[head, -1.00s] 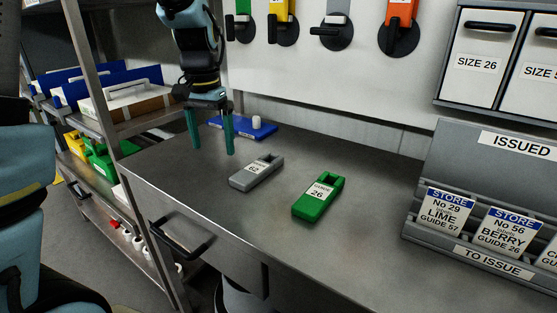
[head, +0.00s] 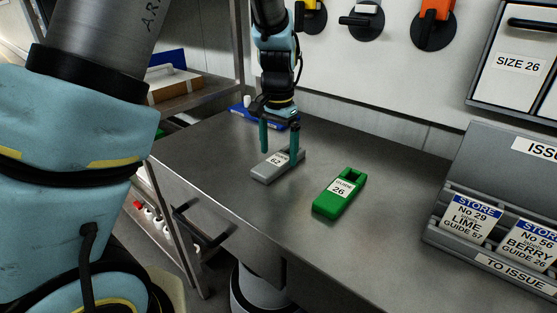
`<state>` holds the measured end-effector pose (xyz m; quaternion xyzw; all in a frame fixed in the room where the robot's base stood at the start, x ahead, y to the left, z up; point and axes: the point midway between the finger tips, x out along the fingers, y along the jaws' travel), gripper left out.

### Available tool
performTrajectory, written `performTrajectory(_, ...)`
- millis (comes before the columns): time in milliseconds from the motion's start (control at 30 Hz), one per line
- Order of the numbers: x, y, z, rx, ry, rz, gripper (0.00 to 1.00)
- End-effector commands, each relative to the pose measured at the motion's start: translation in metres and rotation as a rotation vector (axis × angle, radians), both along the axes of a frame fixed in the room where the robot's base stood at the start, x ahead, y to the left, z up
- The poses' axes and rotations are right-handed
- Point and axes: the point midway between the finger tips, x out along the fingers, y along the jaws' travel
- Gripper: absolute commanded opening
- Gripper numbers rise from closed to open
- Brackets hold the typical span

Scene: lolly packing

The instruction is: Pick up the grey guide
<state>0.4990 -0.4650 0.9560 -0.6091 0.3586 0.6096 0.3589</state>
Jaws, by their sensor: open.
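The grey guide (head: 263,173) lies flat on the steel bench (head: 235,215), with a white label reading 62 on its top. My gripper (head: 280,157) points down at the guide with its two green fingers apart. One finger is at the guide's left far side and the other is near its right end. I cannot tell whether either finger touches the guide. Nothing is held between them.
A green guide (head: 338,196) labelled 26 lies to the right on the bench. A blue tray (head: 243,110) is behind my gripper. A grey card rack (head: 440,232) stands at the right. The bench front is clear.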

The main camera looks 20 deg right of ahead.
Motion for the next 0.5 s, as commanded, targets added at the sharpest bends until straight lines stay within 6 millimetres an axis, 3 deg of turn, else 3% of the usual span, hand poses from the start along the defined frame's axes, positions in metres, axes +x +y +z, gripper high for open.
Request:
performTrajectory(200, 0.000, 0.001, -0.021, 0.001, 0.000, 0.001, 1.00)
performTrajectory(433, 0.000, 0.000, -0.023, 0.000, -0.001, 0.000, 1.00)
performTrajectory(500, 0.000, 0.000, -0.023, 0.000, -0.001, 0.000, 0.92)
